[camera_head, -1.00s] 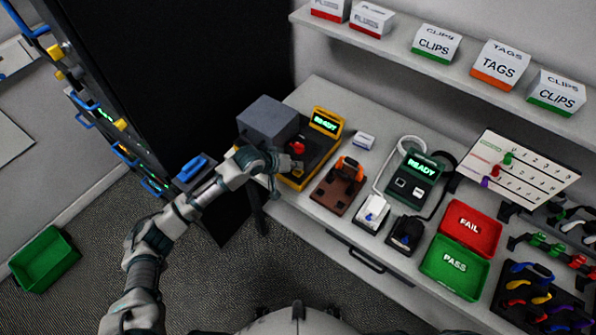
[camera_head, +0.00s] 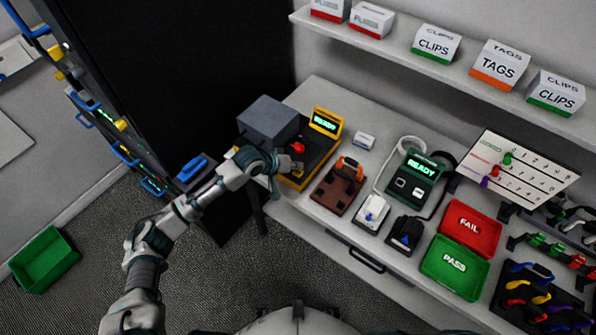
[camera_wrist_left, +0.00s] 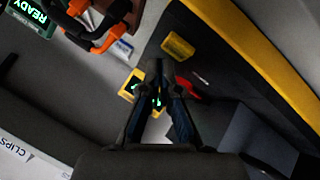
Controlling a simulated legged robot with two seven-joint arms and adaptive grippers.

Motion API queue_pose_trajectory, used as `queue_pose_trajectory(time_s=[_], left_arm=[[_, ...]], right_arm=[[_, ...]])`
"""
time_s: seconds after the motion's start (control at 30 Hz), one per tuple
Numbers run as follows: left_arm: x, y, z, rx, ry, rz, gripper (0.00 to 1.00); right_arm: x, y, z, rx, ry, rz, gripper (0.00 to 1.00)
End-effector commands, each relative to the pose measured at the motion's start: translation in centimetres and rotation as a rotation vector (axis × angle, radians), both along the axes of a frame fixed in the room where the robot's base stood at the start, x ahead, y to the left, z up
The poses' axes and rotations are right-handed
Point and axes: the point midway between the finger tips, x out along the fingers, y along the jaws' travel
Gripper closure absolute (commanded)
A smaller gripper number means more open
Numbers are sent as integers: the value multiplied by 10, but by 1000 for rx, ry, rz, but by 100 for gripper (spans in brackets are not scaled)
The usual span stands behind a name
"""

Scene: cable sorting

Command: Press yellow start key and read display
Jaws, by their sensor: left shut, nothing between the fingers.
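The yellow-framed machine (camera_head: 322,165) stands at the left end of the bench. Its yellow display (camera_head: 326,122) shows green lettering that reads READY. In the wrist view the display (camera_wrist_left: 131,87) is partly hidden behind my fingers. A yellow key (camera_wrist_left: 178,46) sits on the machine's dark top, just beyond my fingertips in that view; I cannot tell whether they touch it. In the head view my gripper covers that spot. My left gripper (camera_head: 293,166) is shut and empty, over the machine's near edge; its fingers also show in the wrist view (camera_wrist_left: 159,78). My right gripper is not in view.
A grey block (camera_head: 268,120) and a red part (camera_head: 297,148) are on the machine. To the right are a brown fixture (camera_head: 335,193), a green tester (camera_head: 413,178) reading READY, and red FAIL (camera_head: 469,228) and green PASS (camera_head: 455,266) trays. A dark rack stands left.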

Motion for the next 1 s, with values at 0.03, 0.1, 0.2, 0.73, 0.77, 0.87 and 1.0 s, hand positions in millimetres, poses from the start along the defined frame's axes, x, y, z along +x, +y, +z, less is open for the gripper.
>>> queue_pose_trajectory(time_s=[0.03,0.1,0.2,0.73,0.77,0.87,1.0], left_arm=[[-1,0,0,0,1,0,100],[-1,0,-2,1,1,1,100],[-1,0,-4,1,0,1,100],[-1,0,-8,0,1,1,100],[-1,0,-8,0,1,1,100],[-1,0,-9,0,1,1,100],[-1,0,-11,0,1,1,100]], right_arm=[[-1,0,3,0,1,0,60],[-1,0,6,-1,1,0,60],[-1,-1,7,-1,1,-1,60],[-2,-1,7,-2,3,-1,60],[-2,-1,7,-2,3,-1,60],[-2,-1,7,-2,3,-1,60],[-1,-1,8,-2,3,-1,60]])
